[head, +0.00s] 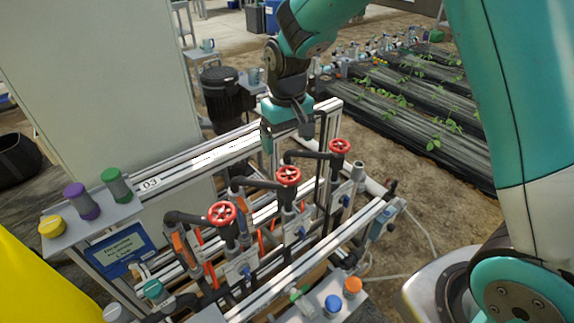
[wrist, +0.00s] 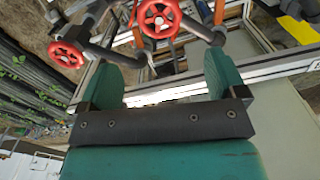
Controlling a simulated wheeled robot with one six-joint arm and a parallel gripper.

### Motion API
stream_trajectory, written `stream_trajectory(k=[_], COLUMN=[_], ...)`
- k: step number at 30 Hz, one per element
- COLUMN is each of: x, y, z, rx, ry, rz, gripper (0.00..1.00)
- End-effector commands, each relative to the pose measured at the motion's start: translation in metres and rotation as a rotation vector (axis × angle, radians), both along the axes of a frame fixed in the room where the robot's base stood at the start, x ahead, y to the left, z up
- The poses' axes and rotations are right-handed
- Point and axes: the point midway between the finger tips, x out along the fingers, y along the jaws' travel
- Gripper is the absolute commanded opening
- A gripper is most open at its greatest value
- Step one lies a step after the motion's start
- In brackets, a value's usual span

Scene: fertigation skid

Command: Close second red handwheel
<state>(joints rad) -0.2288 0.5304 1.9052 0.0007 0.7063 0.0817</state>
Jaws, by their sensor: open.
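Three red handwheels stand in a row on the skid's valves in the head view: a near left one (head: 222,214), the middle one (head: 288,176), second from either end, and a far right one (head: 340,146). My gripper (head: 286,133) is open and empty, above the rear rail and behind the middle handwheel, apart from all the wheels. In the wrist view the open fingers (wrist: 163,62) show with two handwheels beyond them. The one at the top centre (wrist: 158,18) appears to be the middle one; the other (wrist: 67,53) is at the left. How far each valve is turned cannot be told.
Dark pipes (head: 252,182) run beside the wheels, and aluminium rails (head: 200,163) frame the skid. A shelf with coloured-capped bottles (head: 82,202) is at the left. A large pale panel (head: 100,80) stands behind. Plant beds (head: 430,110) lie at the right.

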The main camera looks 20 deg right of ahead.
Motion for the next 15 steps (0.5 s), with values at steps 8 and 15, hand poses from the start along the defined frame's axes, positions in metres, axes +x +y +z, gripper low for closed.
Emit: stream_trajectory(k=[8,15], x=[-0.001,0.0], y=[0.0,0.0], z=[-0.059,-0.084], rx=[-0.001,0.0], ry=[0.005,0.001], rz=[0.001,0.001], gripper=[0.9,0.9])
